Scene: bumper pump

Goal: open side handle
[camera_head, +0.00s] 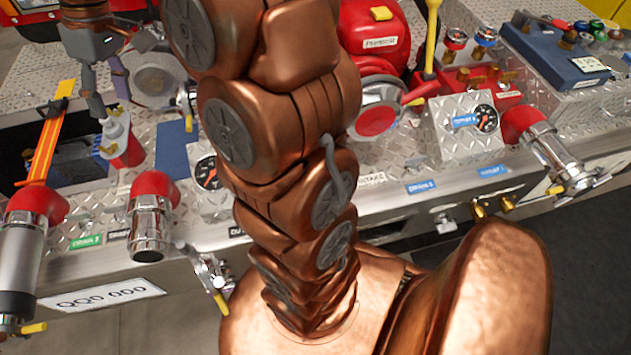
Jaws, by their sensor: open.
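My copper-coloured arm runs up through the middle of the view and bends to the upper left. My gripper (110,106) is there, pointing down with its grey fingers apart, above or beside a red fitting with a white top (121,140). Whether it touches the fitting cannot be told. I cannot tell which part is the side handle. Lever handles with yellow ends show at the front edge (210,282) and beside the right outlet (572,187). My arm hides part of the panel's middle.
Red-collared metal outlets stand at the front left (150,222), far left (24,250) and right (545,145). A red tank (375,38), a gauge box (465,128) and a blue case (560,55) stand behind. A dark recess (75,165) lies left, crossed by an orange bar (48,140).

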